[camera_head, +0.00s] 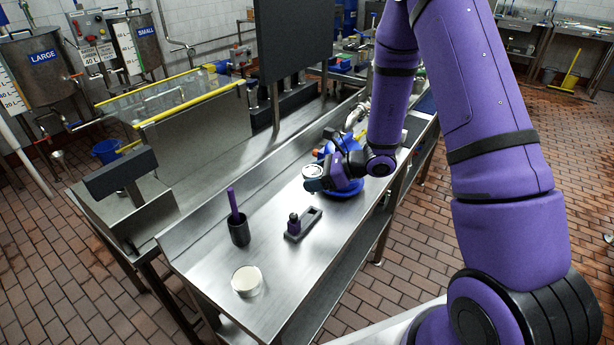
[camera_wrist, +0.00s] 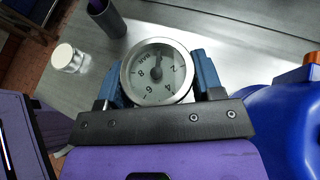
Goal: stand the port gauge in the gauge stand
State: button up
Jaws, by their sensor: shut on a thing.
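The port gauge (camera_wrist: 157,72) has a round white dial with numbers and a silver rim. My gripper (camera_wrist: 158,84) is shut on it, with a blue finger on each side and the dial facing the wrist camera. In the head view my gripper (camera_head: 314,182) is above the steel bench, beside a blue object; the gauge is too small there to make out clearly. A dark block with a slot and a short post (camera_head: 303,223) stands on the bench to the lower left of my gripper. It may be the gauge stand; I cannot tell for certain.
A dark cup (camera_head: 239,231) holds a purple stick. A white round jar (camera_head: 247,281) stands near the bench's front end. The blue object (camera_wrist: 290,120) with an orange cap (camera_wrist: 309,58) is close to my gripper's right side. Bare steel lies between the block and jar.

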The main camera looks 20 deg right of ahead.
jog(key=shift+f, duration=2.9)
jog(key=shift+f, duration=1.3)
jog(key=o, duration=1)
jog(key=shift+o, duration=0.2)
jog(key=shift+s+d, duration=0.1)
jog(key=shift+d, duration=0.05)
jog(key=v, duration=1)
jog(key=shift+d, duration=0.2)
jog(key=shift+s+r, duration=0.1)
jog(key=shift+r, duration=0.05)
